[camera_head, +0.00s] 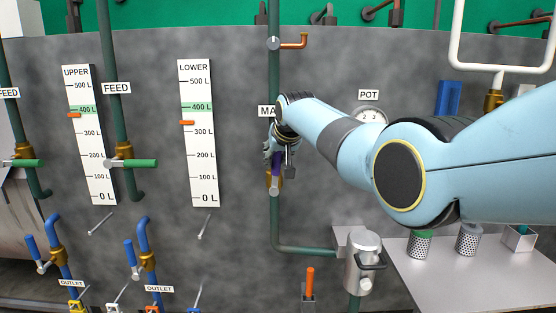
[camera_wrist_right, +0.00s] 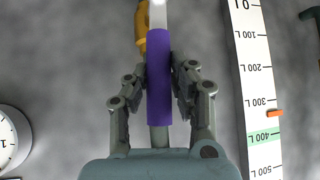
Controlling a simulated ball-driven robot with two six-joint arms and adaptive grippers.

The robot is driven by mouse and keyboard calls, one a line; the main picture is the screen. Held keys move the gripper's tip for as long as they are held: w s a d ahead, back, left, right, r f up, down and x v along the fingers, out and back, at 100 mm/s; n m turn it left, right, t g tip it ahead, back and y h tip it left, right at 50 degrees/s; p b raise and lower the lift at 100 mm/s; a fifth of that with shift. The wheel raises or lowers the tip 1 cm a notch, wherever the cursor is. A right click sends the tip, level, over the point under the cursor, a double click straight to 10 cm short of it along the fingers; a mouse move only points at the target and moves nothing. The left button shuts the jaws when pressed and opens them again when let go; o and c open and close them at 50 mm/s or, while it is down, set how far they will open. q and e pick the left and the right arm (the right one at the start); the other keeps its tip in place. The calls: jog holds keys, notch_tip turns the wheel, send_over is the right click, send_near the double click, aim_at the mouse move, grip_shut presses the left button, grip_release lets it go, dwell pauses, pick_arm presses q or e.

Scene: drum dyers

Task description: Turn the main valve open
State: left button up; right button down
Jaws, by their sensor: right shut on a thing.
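The main valve has a brass body (camera_head: 274,183) on a green vertical pipe, below a label (camera_head: 266,111) of which only "MA" shows. Its purple handle (camera_head: 276,168) points up along the pipe. My right gripper (camera_head: 274,155) reaches in from the right and hides part of the handle and pipe. In the right wrist view the purple handle (camera_wrist_right: 159,100) lies between the two fingers of my gripper (camera_wrist_right: 160,85), which are shut on its sides. The brass body (camera_wrist_right: 142,28) shows at the top of that view. My left gripper is not in view.
The LOWER gauge (camera_head: 198,140) stands left of the valve, with the UPPER gauge (camera_head: 90,140) farther left. Green feed handles (camera_head: 132,163) and blue outlet handles (camera_head: 131,252) are at left. A grey metal canister (camera_head: 362,262) stands below right, beside a table (camera_head: 450,280) with cups.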

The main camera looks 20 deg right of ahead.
jog(key=shift+w+a, duration=0.1)
jog(key=shift+a, duration=0.2)
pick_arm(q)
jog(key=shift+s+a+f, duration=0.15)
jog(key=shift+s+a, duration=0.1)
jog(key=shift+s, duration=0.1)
pick_arm(e)
jog(key=shift+a+h, duration=0.1)
jog(key=shift+h, duration=0.3)
jog(key=c, duration=1.1)
grip_release()
jog(key=shift+w, duration=0.1)
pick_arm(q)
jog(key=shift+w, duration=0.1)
pick_arm(e)
jog(key=d+v, duration=0.1)
jog(key=v, duration=1.1)
jog(key=shift+a, duration=0.45)
